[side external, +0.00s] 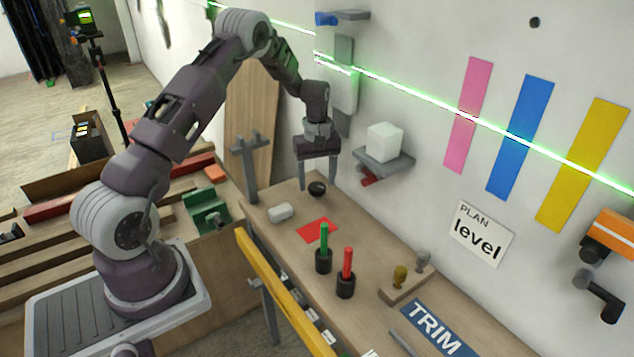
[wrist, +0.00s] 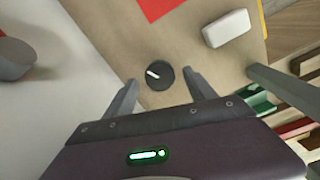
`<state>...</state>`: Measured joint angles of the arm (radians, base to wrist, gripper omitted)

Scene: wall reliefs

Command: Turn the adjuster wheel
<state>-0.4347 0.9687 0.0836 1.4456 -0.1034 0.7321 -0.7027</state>
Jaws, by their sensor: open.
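The adjuster wheel appears to be the small round black knob (side external: 317,189) on the wooden bench. In the wrist view the knob (wrist: 160,76) shows a white pointer line on its top. My gripper (side external: 318,184) points down over the bench and is open and empty. In the wrist view my gripper's fingertips (wrist: 160,80) lie to either side of the knob, with a gap on each side. Whether the tips are level with the knob or a little above it is hard to tell.
A white block (side external: 280,212) and a red sheet (side external: 317,230) lie close to the knob. Green (side external: 324,245) and red (side external: 347,265) handles stand in black holders nearer the front. A grey wall shelf (side external: 383,163) with a white cube (side external: 384,142) juts out right of my gripper.

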